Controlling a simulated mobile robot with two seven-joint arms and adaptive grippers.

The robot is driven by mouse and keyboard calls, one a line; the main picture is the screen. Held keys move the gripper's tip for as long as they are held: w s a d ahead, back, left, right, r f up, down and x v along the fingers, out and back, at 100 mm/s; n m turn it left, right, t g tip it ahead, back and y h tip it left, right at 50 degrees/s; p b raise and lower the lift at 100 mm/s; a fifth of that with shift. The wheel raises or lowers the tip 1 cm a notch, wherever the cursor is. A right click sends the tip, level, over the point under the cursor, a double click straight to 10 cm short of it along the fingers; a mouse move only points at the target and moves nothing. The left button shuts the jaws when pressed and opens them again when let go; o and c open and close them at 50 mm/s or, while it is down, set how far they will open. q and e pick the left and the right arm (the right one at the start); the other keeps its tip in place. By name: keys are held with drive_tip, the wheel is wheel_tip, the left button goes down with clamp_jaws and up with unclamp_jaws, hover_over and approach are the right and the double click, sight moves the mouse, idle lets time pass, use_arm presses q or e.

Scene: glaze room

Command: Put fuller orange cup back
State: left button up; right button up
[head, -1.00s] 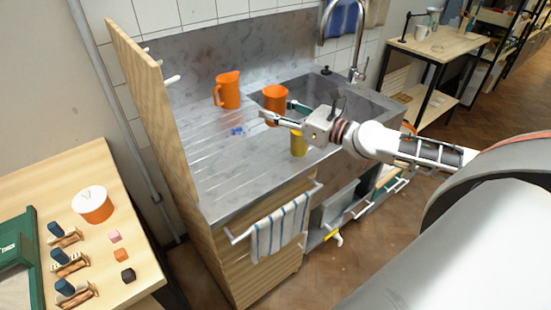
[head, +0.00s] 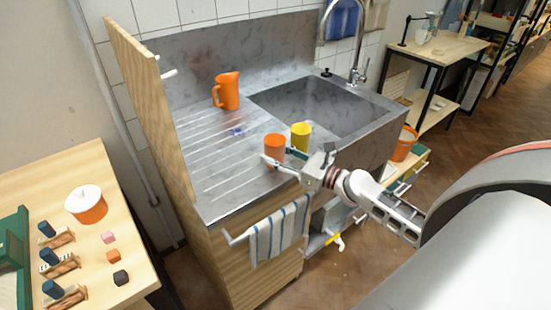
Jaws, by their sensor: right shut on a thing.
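An orange cup (head: 275,147) is between the fingers of my right gripper (head: 275,161), which is shut on it over the front part of the grey drainboard (head: 205,180). I cannot tell whether the cup touches the drainboard. A yellow cup (head: 301,136) stands just behind and to the right of it, close to the sink basin. An orange jug (head: 227,91) with a handle stands at the back of the drainboard. The fill level of the cup does not show. My left gripper is not in view.
The sink basin (head: 310,104) and tap (head: 355,45) lie behind the cups. A wooden side panel (head: 150,110) bounds the drainboard on the left. A striped towel (head: 280,232) hangs in front. A small blue thing (head: 237,130) lies on the drainboard; its left part is clear.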

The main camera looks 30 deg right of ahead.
drive_tip(key=shift+f, duration=0.35)
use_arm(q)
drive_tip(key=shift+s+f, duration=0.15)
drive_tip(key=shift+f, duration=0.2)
use_arm(e)
drive_tip(key=shift+f, duration=0.2)
drive_tip(key=o, duration=1.2)
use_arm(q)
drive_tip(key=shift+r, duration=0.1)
